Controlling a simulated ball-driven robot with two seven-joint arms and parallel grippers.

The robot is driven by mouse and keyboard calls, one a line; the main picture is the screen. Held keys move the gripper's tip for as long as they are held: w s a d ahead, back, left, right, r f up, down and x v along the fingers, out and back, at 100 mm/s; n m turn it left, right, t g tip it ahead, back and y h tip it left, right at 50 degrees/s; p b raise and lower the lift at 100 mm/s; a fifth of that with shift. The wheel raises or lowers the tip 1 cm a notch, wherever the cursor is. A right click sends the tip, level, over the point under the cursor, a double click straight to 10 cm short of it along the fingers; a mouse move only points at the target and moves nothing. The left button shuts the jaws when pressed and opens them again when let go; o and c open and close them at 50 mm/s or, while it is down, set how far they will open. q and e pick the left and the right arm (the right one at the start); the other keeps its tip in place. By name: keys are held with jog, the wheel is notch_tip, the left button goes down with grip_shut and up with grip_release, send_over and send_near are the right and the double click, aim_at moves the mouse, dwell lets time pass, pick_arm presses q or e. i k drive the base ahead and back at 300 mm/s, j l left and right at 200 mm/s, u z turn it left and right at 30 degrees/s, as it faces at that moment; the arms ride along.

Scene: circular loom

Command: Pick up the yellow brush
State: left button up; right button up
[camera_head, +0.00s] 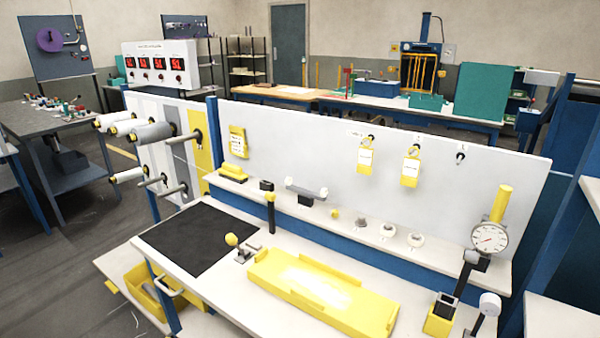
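A yellow block-shaped item with a dark underside (233,173) lies on the narrow white ledge at the foot of the upright panel, left of a small black block. It looks like the yellow brush, but bristles are too small to make out. Nothing touches it from above. Neither of my grippers shows in the head view.
A white workbench below the ledge (376,247) holds a black mat (200,240), a yellow tray (322,292) and a yellow-knobbed lever (233,241). A dial gauge (489,238) stands at right. Rolls on spindles (152,133) stick out at left.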

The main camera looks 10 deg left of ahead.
aim_at(234, 172)
jog(key=i+j+z, duration=0.1)
jog(key=j+z, duration=0.45)
jog(key=z, duration=0.2)
jog(key=j+z, duration=0.75)
jog(key=l, duration=0.1)
